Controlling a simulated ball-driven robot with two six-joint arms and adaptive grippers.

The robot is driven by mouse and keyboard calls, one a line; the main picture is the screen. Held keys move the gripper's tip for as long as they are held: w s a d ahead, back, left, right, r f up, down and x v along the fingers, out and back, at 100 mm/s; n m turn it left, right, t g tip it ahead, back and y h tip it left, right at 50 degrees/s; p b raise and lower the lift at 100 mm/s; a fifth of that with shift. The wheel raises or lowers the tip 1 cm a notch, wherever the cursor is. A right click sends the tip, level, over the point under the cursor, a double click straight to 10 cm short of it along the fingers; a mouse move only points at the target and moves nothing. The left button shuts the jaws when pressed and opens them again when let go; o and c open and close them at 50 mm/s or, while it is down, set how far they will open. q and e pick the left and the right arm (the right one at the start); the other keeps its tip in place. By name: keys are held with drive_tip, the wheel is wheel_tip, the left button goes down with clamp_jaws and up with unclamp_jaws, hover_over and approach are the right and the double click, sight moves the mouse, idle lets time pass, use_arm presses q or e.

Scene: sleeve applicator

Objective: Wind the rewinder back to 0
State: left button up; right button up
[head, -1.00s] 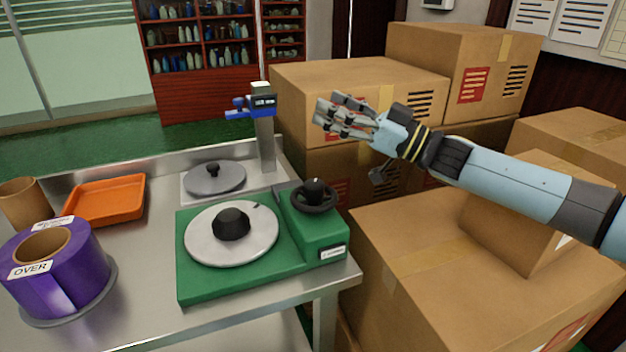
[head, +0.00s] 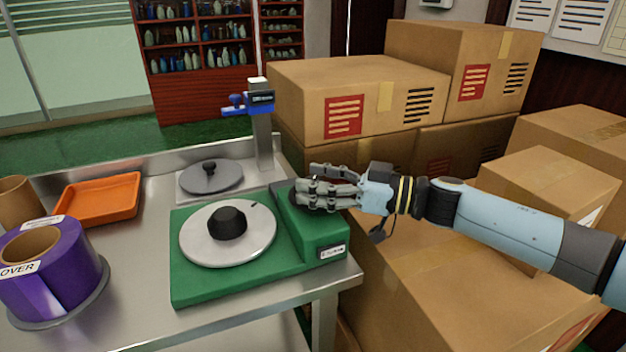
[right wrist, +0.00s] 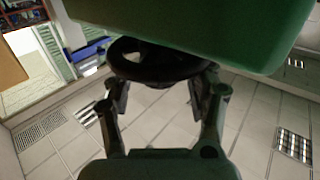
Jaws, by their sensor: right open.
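The rewinder is a green base (head: 220,288) with a white round plate (head: 205,248), a black centre hub (head: 228,222) and a raised green box (head: 318,238) on its right. A black handwheel sits on that box. In the head view my right gripper (head: 305,190) covers most of the wheel. In the right wrist view the handwheel (right wrist: 155,65) shows between the two spread fingers of the right gripper (right wrist: 160,88), close to their tips. Whether the fingers touch its rim is unclear. No scale reading is legible. My left gripper is not in view.
A purple film roll (head: 75,270), an orange tray (head: 98,200) and a grey disc stand (head: 211,178) with a blue-clamped post (head: 263,140) share the metal table (head: 145,245). Cardboard boxes (head: 360,100) crowd the right side, below and behind my right arm.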

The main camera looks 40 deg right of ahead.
drive_tip(key=shift+w+a, duration=0.25)
drive_tip(key=shift+w, duration=0.1)
clamp_jaws()
drive_tip(key=shift+f+n+g+y+b, duration=0.1)
drive_tip(key=shift+n+g+y+b, duration=0.45)
drive_tip(key=shift+n+g+y, duration=0.35)
drive_tip(key=shift+n+g+y+b, duration=0.8)
drive_tip(key=shift+g+y+b, duration=0.1)
drive_tip(key=shift+g+y, duration=0.1)
drive_tip(key=shift+n+g+y+b, duration=0.9)
drive_tip(key=shift+n+g+b, duration=0.2)
drive_tip(key=shift+g+b, duration=0.4)
drive_tip(key=shift+r+n+g+y+b, duration=0.2)
drive_tip(key=shift+n+g+y+b, duration=0.4)
drive_tip(key=shift+n+g+b, duration=0.95)
idle(0.4)
drive_tip(key=shift+m+g+b, duration=0.25)
drive_tip(key=shift+m+b, duration=0.1)
drive_tip(key=shift+b, duration=0.1)
